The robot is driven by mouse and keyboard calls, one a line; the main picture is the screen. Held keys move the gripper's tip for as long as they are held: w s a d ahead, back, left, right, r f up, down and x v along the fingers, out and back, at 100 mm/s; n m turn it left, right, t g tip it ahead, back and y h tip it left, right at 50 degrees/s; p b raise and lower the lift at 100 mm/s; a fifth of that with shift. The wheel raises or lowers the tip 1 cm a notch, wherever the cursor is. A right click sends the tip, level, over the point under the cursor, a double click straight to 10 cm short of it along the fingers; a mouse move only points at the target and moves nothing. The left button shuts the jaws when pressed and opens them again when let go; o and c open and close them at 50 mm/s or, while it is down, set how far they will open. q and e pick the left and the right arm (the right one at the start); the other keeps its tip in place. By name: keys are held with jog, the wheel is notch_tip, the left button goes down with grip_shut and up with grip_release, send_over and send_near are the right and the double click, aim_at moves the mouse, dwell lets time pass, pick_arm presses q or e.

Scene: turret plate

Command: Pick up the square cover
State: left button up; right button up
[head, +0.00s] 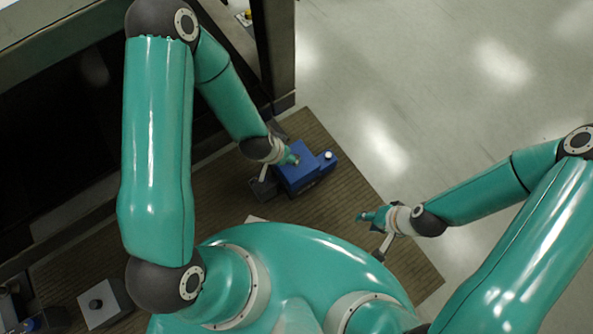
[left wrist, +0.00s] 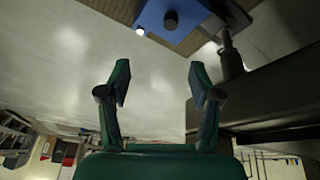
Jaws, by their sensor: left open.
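A grey square plate with a black knob (head: 103,303) lies at the bottom left of the head view and looks like a square cover. A blue block (head: 318,172) with a small white knob stands on the brown mat. In the left wrist view it shows at the top as a blue top (left wrist: 195,14) with a dark round knob. My left gripper (head: 292,158) is over the blue block in the head view. In the left wrist view my left gripper (left wrist: 160,82) is open, with nothing between its fingers. My right gripper (head: 366,217) hangs over the mat; its finger opening is unclear.
The brown ribbed mat (head: 335,218) lies on a glossy pale floor (head: 450,90). A dark frame with a post (head: 275,50) stands at the left and back. The floor at the right is free apart from my right arm.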

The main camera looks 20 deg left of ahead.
pick_arm(q)
jog(key=shift+m+t+y, duration=0.3)
jog(key=shift+m, duration=0.1)
jog(key=b+x, duration=0.2)
jog(key=x, duration=0.3)
jog(key=b+x, duration=0.3)
jog(key=x, duration=0.3)
jog(key=a+b+x, duration=0.1)
jog(key=b+x, duration=0.1)
jog(key=x, duration=0.4)
jog(key=shift+a+b, duration=0.1)
jog(key=shift+b, duration=0.2)
jog(key=b+x, duration=0.2)
jog(key=x, duration=0.2)
jog(key=shift+s+f, duration=0.1)
jog(key=shift+f, duration=0.05)
jog(key=shift+w+f+b, duration=0.25)
jog(key=shift+f+b, duration=0.1)
jog(key=shift+f, duration=0.1)
pick_arm(e)
notch_tip(320, 180, down, 12)
jog(key=shift+f, duration=0.25)
pick_arm(q)
jog(key=shift+r, duration=0.1)
grip_shut()
